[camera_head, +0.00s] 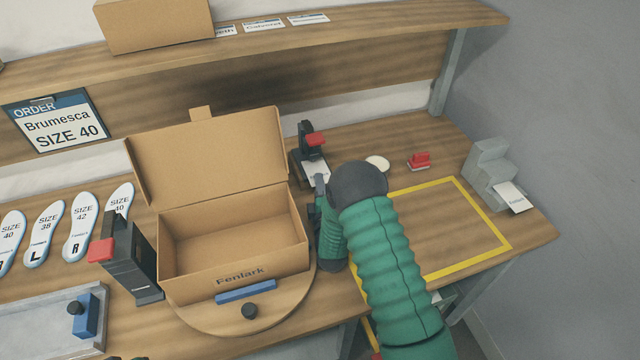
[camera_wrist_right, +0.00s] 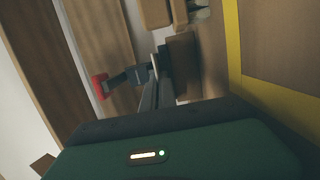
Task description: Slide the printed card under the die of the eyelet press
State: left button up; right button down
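The eyelet press (camera_head: 306,140) is a small dark press with a red lever, standing behind the right edge of the open box. It also shows in the right wrist view (camera_wrist_right: 127,79). A white card (camera_head: 316,169) lies at the front of the press, close to its base; its thin edge shows in the wrist view (camera_wrist_right: 155,64). My right gripper (camera_head: 319,183) reaches the card's near end, its fingers close together and seemingly shut on it. Whether the card is under the die is hard to tell. My left gripper is not in view.
The open Fenlark box (camera_head: 235,245) stands on a round wooden turntable (camera_head: 215,318) left of my right arm. A round white disc (camera_head: 377,162), a red stamp (camera_head: 419,160) and a grey holder with a card (camera_head: 490,170) are to the right. The yellow-outlined area (camera_head: 465,225) looks clear.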

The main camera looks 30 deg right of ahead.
jog(key=c, duration=1.6)
grip_release()
jog(key=shift+a, duration=0.1)
jog(key=shift+w+f, duration=0.1)
jog(key=shift+f, duration=0.05)
jog(key=shift+r, duration=0.25)
